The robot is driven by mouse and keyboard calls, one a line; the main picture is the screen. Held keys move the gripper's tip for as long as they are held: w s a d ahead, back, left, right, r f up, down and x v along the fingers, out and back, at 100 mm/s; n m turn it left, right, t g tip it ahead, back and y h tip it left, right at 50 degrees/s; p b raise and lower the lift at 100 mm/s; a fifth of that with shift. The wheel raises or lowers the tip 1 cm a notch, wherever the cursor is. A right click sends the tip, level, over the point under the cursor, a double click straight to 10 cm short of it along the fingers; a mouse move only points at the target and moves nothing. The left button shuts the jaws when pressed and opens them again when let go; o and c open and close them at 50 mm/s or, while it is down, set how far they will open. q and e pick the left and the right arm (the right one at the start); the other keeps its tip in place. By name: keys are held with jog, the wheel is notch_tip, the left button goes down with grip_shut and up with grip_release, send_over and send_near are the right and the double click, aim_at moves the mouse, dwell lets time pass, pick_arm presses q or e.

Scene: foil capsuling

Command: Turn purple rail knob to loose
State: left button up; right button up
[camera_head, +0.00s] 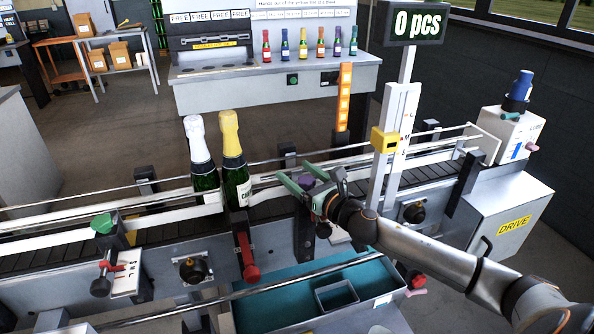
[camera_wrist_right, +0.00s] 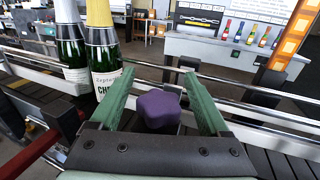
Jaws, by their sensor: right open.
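The purple rail knob (camera_wrist_right: 159,108) is a lobed purple knob. In the right wrist view it sits between the two green fingers of my right gripper (camera_wrist_right: 157,95), which is open with a gap on each side of the knob. In the head view my right gripper (camera_head: 297,186) is at the conveyor's near side, with the purple knob (camera_head: 307,183) partly hidden between its fingers. I cannot tell how far down the fingers reach around the knob. My left gripper is not in view.
Two bottles, white-topped (camera_head: 203,160) and yellow-topped (camera_head: 235,165), stand on the conveyor left of my gripper. A green knob (camera_head: 103,223) is farther left. A red-ended lever (camera_head: 251,271) and a teal tray (camera_head: 285,290) are in front. A post with a yellow block (camera_head: 384,141) stands to the right.

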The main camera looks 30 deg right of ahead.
jog(key=shift+w, duration=0.2)
jog(key=shift+c, duration=0.3)
grip_shut()
dwell(0.3)
